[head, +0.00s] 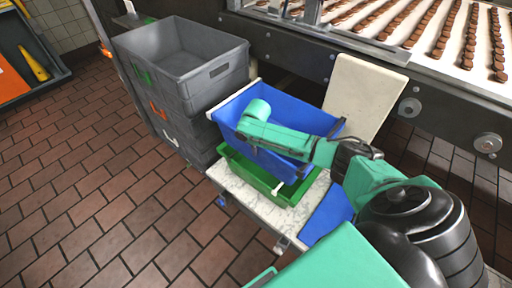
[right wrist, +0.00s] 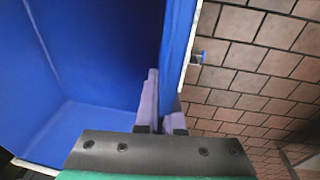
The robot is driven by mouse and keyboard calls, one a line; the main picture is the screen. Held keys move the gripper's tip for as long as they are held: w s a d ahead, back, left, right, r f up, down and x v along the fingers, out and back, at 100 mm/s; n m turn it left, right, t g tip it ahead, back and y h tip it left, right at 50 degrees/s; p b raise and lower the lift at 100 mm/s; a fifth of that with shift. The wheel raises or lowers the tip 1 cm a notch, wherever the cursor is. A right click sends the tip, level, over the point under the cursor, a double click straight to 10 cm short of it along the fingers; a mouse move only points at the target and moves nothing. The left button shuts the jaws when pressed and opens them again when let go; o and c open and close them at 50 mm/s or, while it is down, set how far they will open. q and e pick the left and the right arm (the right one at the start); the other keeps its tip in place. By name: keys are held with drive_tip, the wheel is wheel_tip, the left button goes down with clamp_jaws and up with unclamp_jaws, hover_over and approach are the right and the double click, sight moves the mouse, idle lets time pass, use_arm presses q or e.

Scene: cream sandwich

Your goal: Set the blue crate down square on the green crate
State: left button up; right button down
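The blue crate (head: 225,112) is over the rear part of the green crate (head: 250,175) in the head view and hides its far side. I cannot tell whether they touch. The green crate lies on a pale marbled cart top. My right arm crosses over the blue crate. In the right wrist view, my right gripper (right wrist: 160,105) has its two pale fingers on either side of a wall of the blue crate (right wrist: 85,60), shut on it. The fingertips are hard to make out in the head view. My left gripper is not in view.
Stacked grey crates (head: 185,65) stand close on the left of the blue crate. A conveyor with brown sweets (head: 440,40) runs behind, with a beige board (head: 360,90) in front. A blue panel (head: 328,215) lies at the cart's right. Brick-tiled floor is open at left.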

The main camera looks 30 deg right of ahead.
drive_tip(key=shift+w+f+b, duration=0.1)
drive_tip(key=shift+f+b, duration=0.9)
drive_tip(key=shift+f, duration=1)
drive_tip(key=c, duration=1)
unclamp_jaws()
drive_tip(key=shift+r, duration=0.1)
drive_tip(key=shift+o, duration=0.2)
wheel_tip(320, 180, up, 14)
drive_tip(key=s+a+p, duration=0.1)
drive_tip(key=s+p, duration=0.1)
drive_tip(key=p, duration=0.1)
drive_tip(key=shift+s+r, duration=0.15)
drive_tip(key=shift+a, duration=0.1)
